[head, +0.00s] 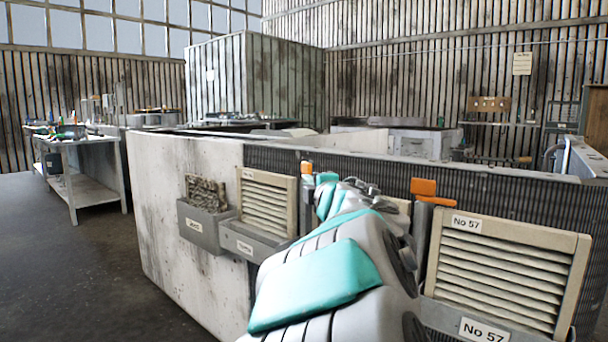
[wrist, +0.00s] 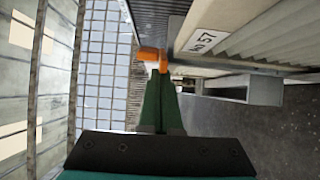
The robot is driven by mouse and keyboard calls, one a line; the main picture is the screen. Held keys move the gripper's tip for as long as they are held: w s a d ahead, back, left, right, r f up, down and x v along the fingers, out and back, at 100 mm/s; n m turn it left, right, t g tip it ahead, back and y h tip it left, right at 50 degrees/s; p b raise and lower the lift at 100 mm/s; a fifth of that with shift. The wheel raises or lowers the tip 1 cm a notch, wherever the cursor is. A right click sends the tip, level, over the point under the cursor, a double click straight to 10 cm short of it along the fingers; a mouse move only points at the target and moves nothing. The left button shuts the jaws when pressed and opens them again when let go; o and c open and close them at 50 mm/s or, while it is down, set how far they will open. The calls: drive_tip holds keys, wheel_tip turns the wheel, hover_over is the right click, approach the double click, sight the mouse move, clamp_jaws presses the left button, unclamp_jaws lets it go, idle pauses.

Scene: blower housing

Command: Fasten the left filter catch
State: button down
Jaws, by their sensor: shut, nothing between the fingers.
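In the wrist view my gripper (wrist: 159,76) is shut, its green fingers together with nothing between them. The fingertips are right at an orange catch (wrist: 149,55) beside a pale slatted filter labelled No 57 (wrist: 240,45); I cannot tell whether they touch it. In the head view a filter labelled No 57 (head: 505,272) stands at right, with an orange catch (head: 424,188) at its upper left corner. Another orange catch (head: 306,167) shows beyond my arm. My arm covers part of the panel between them, and the fingertips are not clear there.
A slatted filter (head: 268,203) and a grey bin (head: 202,226) holding a dirty filter are on the pale housing wall (head: 165,190) at left. A workbench (head: 85,150) with tools stands far left. The floor (head: 60,270) at left is clear.

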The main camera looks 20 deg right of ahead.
drive_tip(key=d+n+y+p, duration=0.1)
drive_tip(key=y+p, duration=0.1)
drive_tip(key=d+n+y+p, duration=0.1)
drive_tip(key=y+p, duration=0.1)
drive_tip(key=shift+d+n, duration=0.15)
drive_tip(key=shift+n, duration=0.15)
drive_tip(key=shift+d, duration=0.2)
drive_tip(key=shift+a, duration=0.1)
idle(0.4)
drive_tip(key=a+v, duration=0.2)
drive_tip(key=v, duration=0.9)
drive_tip(key=shift+s+a+r, duration=0.15)
drive_tip(key=shift+s+a, duration=0.1)
drive_tip(key=shift+s, duration=0.25)
